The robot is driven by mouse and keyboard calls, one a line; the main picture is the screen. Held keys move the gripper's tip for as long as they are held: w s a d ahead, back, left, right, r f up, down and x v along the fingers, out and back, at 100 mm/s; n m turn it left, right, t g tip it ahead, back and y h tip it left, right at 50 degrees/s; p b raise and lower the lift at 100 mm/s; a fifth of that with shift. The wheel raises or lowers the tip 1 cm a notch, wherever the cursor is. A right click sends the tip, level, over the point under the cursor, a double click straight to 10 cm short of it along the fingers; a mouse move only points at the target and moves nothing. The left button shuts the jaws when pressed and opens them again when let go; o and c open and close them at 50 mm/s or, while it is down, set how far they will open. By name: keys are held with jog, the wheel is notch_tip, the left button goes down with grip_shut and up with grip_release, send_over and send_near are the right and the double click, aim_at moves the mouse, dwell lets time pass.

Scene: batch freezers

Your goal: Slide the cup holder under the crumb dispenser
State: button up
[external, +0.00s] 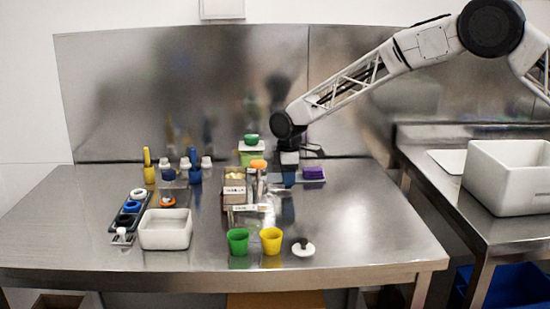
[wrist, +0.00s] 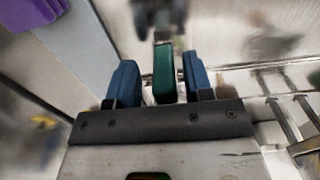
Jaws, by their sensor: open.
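My gripper (external: 289,180) is low at the back of the table, right of the central cluster of dispensers. In the wrist view its two blue fingers (wrist: 160,85) stand apart, with a narrow dark green upright piece (wrist: 163,72) between them. I cannot tell whether they touch it, or which part it belongs to. A small labelled metal stand (external: 250,209) at the front of the cluster may be the cup holder. The boxy labelled dispenser (external: 234,194) behind it may be the crumb dispenser. The small picture leaves both identities unsure.
A green cup (external: 238,241), a yellow cup (external: 271,240) and a black-and-white knob (external: 303,247) stand at the front. A white bin (external: 165,229) is on the left. A purple block (external: 313,173) lies just right of my gripper. The table's right front is clear.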

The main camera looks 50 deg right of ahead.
jog(key=shift+r, duration=3.65)
jog(key=shift+s+r, duration=0.15)
jog(key=shift+r, duration=0.1)
jog(key=s+d+r+m, duration=0.1)
jog(key=s+r+m, duration=0.1)
jog(key=s+r, duration=0.8)
jog(key=s+d+r+m+t, duration=0.15)
jog(key=s+r, duration=0.45)
jog(key=s, duration=0.7)
jog(key=s+d+r+m, duration=0.1)
jog(key=s+r, duration=0.7)
jog(key=s, duration=0.4)
jog(key=s+d+f+m, duration=0.1)
jog(key=s+m, duration=0.1)
jog(key=s, duration=1.8)
jog(key=s+d+f+m+t, duration=0.1)
jog(key=s+f+m, duration=0.1)
jog(key=s, duration=1.8)
jog(key=shift+s+f+m, duration=0.15)
jog(key=shift+f+m, duration=0.1)
jog(key=shift+m, duration=0.1)
